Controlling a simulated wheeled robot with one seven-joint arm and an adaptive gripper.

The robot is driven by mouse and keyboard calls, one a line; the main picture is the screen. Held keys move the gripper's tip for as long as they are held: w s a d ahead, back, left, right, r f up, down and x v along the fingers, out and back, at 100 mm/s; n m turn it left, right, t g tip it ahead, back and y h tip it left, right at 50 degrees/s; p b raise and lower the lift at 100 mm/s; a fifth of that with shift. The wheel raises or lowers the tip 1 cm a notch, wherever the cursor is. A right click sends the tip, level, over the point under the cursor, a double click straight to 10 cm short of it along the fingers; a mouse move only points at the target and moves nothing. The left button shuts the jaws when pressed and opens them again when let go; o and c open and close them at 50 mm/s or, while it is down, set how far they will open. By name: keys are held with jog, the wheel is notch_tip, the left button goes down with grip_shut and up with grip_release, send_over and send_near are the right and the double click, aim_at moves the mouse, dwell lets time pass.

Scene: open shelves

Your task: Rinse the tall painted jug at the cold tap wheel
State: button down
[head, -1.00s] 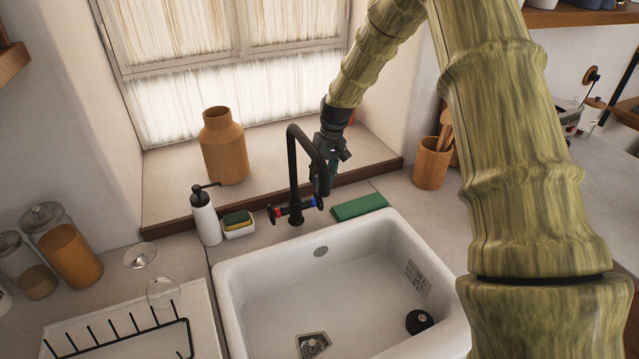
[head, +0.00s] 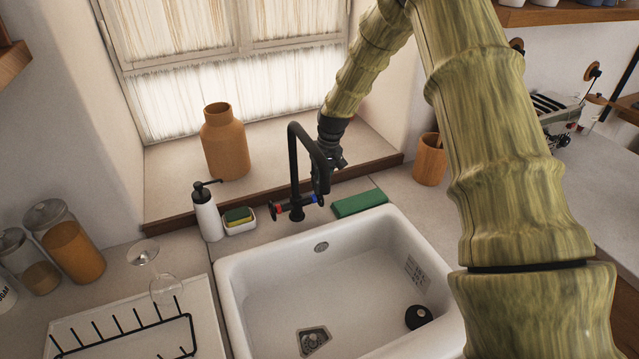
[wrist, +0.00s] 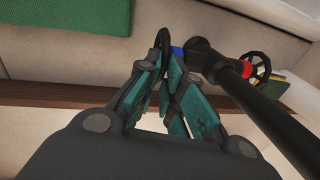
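The black tap (head: 293,165) stands behind the sink, with a red-marked wheel (head: 273,210) on its left and the blue-marked cold wheel on its right. In the wrist view the cold tap wheel (wrist: 164,45) shows nearly edge-on between the fingertips. My gripper (wrist: 168,72) has its teal fingers drawn together at the tips around that wheel's rim. In the head view the gripper (head: 322,188) is partly hidden behind the tap spout. No tall painted jug can be made out; a plain terracotta vase (head: 225,145) stands on the window sill.
The white sink (head: 285,290) holds only a dark round stopper (head: 418,317). Glasses and a drying rack (head: 130,340) are left; a wooden utensil pot (head: 430,160) is right.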

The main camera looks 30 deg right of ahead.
jog(key=shift+f, duration=0.1)
jog(key=shift+s+t+b, duration=0.35)
jog(key=shift+t+b, duration=0.35)
jog(key=shift+b, duration=0.2)
jog(key=shift+s+t+b, duration=0.3)
jog(key=shift+t+b, duration=0.4)
jog(key=shift+b, duration=0.15)
jog(key=c, duration=1.6)
grip_release()
jog(key=shift+o, duration=0.2)
